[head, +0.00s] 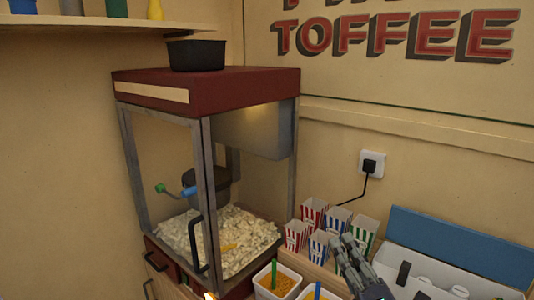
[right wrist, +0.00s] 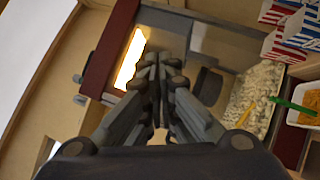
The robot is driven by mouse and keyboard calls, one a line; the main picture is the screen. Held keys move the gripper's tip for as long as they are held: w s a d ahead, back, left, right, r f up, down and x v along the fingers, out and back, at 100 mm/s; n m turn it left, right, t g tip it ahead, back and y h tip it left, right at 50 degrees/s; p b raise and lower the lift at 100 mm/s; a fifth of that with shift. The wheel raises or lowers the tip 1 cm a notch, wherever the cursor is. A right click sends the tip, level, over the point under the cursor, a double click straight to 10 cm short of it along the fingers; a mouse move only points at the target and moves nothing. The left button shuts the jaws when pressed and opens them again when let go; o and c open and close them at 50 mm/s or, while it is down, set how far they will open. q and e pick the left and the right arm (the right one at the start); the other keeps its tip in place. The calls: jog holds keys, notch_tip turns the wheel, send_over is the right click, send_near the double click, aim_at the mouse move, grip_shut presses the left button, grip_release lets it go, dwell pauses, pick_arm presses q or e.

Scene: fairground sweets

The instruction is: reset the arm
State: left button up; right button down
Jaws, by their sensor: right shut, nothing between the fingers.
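My right gripper (head: 346,246) comes in from the bottom right of the head view, in front of the striped popcorn boxes. Its dark fingers are closed together and hold nothing. In the right wrist view its fingertips (right wrist: 158,62) meet, with the popcorn machine (right wrist: 112,48) behind them. My left gripper is not in view.
The popcorn machine (head: 205,85) stands in the corner, with popcorn (head: 235,235) inside and a black tub (head: 197,55) on top.

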jog(key=s+d+f+m+g+h, duration=0.2)
jog(key=s+d+f+m+g, duration=0.1)
jog(key=f+m, duration=0.3)
jog(key=s+d+f+m+g+h, duration=0.25)
jog(key=f+m, duration=0.25)
jog(key=f, duration=0.3)
jog(key=s+d+f+m+g+h, duration=0.2)
jog(key=s+f+m+g+h, duration=0.1)
jog(key=f+m, duration=0.3)
jog(key=s+a+f+m+g+y, duration=0.1)
jog(key=s+f+m+g, duration=0.25)
jog(key=s+f, duration=0.4)
jog(key=s+a+f+m+g+y, duration=0.15)
jog(key=s+f+g, duration=0.35)
jog(key=s, duration=0.6)
notch_tip(320, 180, down, 34)
jog(key=s+f+g+b, duration=0.1)
jog(key=s+g+b, duration=0.1)
jog(key=b, duration=0.6)
jog(key=s+d+f+b, duration=0.1)
jog(key=s+f+b, duration=0.2)
jog(key=s+f, duration=0.5)
jog(key=s+d+f+b, duration=0.2)
jog(key=s+f, duration=0.7)
jog(key=f, duration=0.5)
jog(key=shift+g+h+b, duration=0.3)
jog(key=shift+g+b, duration=0.1)
jog(key=shift+b, duration=0.35)
